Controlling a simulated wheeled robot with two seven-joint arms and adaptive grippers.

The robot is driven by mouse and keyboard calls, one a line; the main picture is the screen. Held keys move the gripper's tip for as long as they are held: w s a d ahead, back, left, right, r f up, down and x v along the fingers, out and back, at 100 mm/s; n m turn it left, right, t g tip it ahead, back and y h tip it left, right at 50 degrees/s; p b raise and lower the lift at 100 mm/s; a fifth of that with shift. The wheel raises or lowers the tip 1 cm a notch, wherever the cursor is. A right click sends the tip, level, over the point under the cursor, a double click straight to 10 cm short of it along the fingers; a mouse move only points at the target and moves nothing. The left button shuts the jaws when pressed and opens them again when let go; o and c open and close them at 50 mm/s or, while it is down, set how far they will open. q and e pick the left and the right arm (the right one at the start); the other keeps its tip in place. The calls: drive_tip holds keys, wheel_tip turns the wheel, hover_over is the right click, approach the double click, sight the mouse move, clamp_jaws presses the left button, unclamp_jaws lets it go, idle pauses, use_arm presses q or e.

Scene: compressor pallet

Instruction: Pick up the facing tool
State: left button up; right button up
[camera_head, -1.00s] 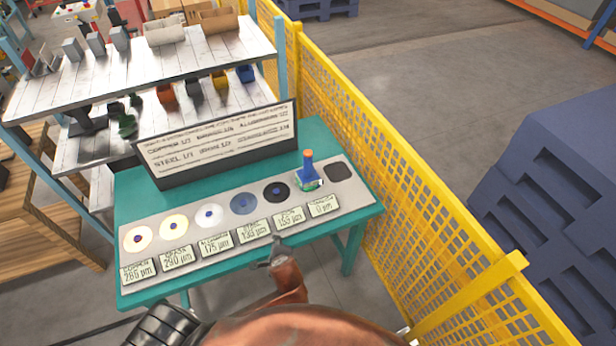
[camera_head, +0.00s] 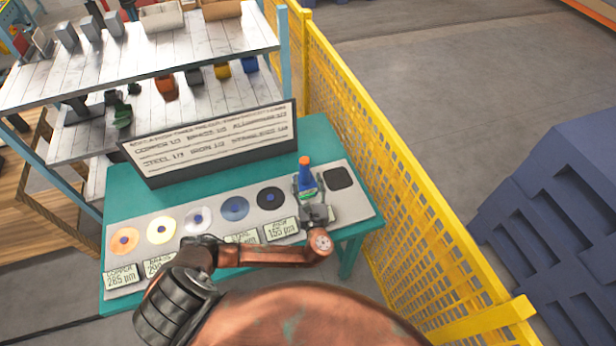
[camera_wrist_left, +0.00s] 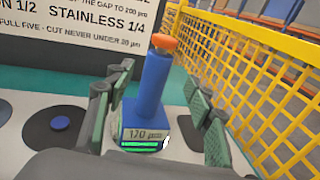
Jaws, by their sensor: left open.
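The facing tool (camera_head: 305,180) stands upright near the right end of the grey strip on the teal table. It has a blue handle, an orange cap and a base with a display, which reads about 170 µm in the left wrist view (camera_wrist_left: 152,95). My left gripper (camera_head: 316,212) is at the near side of the tool. In the left wrist view, its open fingers (camera_wrist_left: 160,112) stand to either side of the tool, with gaps visible. The tool's lower near side is partly hidden by the gripper in the head view. My right gripper is not in view.
Several coloured discs lie along the grey strip (camera_head: 345,207), with labels in front. A dark square (camera_head: 339,178) is right of the tool. A sign board (camera_head: 215,145) stands behind. A yellow mesh fence (camera_head: 400,180) runs close on the right.

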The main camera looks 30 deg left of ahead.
sight(305, 171)
use_arm(q)
drive_tip(key=shift+x, duration=2.15)
drive_tip(key=x, duration=0.2)
drive_tip(key=shift+w+a+f, duration=0.15)
drive_tip(key=shift+a+f, duration=0.1)
drive_tip(key=shift+a, duration=0.1)
drive_tip(key=shift+c, duration=0.9)
drive_tip(key=c, duration=0.8)
clamp_jaws()
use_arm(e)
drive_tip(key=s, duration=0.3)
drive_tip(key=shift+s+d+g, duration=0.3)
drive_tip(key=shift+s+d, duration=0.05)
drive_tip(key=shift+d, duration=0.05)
